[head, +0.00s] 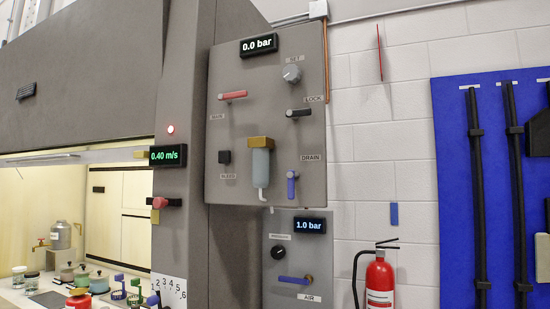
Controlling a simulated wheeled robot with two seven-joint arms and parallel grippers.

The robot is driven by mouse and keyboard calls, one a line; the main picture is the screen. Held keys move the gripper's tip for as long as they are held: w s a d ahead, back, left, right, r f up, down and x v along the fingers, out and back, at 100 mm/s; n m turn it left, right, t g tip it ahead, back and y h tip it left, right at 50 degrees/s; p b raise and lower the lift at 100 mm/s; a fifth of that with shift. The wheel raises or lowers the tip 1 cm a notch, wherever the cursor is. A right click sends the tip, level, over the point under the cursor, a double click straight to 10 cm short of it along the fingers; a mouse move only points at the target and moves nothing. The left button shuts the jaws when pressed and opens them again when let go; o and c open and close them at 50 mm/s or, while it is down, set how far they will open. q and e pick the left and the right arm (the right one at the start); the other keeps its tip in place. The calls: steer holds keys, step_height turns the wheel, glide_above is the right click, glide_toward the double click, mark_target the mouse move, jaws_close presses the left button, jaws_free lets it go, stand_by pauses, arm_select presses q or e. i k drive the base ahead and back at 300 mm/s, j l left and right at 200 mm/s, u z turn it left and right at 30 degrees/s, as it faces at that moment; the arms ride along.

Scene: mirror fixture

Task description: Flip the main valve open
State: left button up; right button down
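The main valve is a red lever (233,95) at the upper left of the grey panel (240,190), above a small label that seems to read MAIN. Its handle lies roughly horizontal and points right. The display (258,45) above it reads 0.0 bar. Neither of my grippers shows in the head view, and nothing touches the lever.
A lower panel (285,235) reads 1.0 bar. A fire extinguisher (380,280) stands right.

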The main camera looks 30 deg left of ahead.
mark_target(226, 97)
steer(key=u, duration=1.3)
